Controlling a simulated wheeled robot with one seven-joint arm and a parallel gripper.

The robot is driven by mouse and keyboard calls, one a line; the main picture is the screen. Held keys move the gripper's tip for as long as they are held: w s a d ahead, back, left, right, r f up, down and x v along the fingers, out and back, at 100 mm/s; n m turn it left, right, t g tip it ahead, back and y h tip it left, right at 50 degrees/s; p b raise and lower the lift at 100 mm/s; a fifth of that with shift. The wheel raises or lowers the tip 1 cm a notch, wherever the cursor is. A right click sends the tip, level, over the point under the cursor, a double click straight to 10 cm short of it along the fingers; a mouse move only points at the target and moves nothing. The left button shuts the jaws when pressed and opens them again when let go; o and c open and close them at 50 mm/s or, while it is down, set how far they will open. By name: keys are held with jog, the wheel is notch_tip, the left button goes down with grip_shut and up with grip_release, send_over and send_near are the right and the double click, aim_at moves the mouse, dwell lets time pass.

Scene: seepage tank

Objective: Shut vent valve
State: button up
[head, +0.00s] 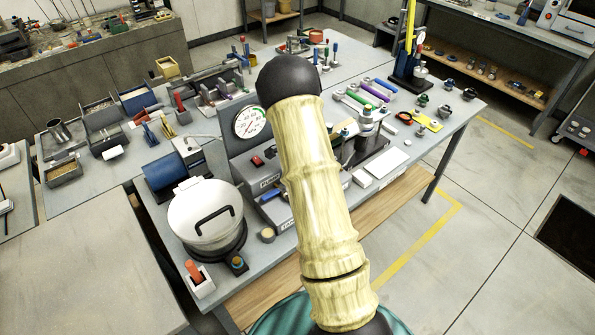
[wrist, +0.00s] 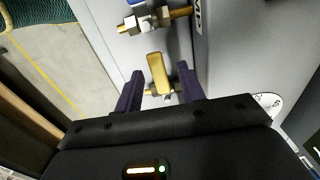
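In the wrist view a valve with a flat yellow lever (wrist: 158,72) and a small brass fitting sits on a pale grey surface. My gripper (wrist: 161,78) is open, with one dark finger on each side of this lever. Gaps show between the lever and both fingers. A second valve (wrist: 150,20) with a metal body and brass pipe ends lies just beyond, near the top edge. I cannot read a label that says which one is the vent valve. In the head view my arm hides the gripper and the valves.
A grey housing (wrist: 230,50) rises close on the right of the gripper. In the head view the crowded workbench (head: 400,165) holds a white lidded pot (head: 207,213), a gauge panel (head: 249,123) and many tools. Open floor (head: 470,240) lies to the right.

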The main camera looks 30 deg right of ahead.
notch_tip(320, 180, up, 18)
jog(key=b, duration=0.2)
jog(key=shift+f+b, duration=0.25)
jog(key=shift+b, duration=0.1)
dwell(0.3)
jog(key=s+a+f+n+t, duration=0.1)
jog(key=s+a+f+n, duration=0.1)
jog(key=s+a+n, duration=0.6)
jog(key=s+a+f+n+t, duration=0.1)
jog(key=s+a+f+n, duration=0.2)
jog(key=s+a+n, duration=0.5)
jog(key=s+a, duration=0.1)
jog(key=s, duration=0.4)
jog(key=shift+t, duration=0.3)
jog(key=shift+f, duration=0.1)
jog(key=shift+w, duration=0.15)
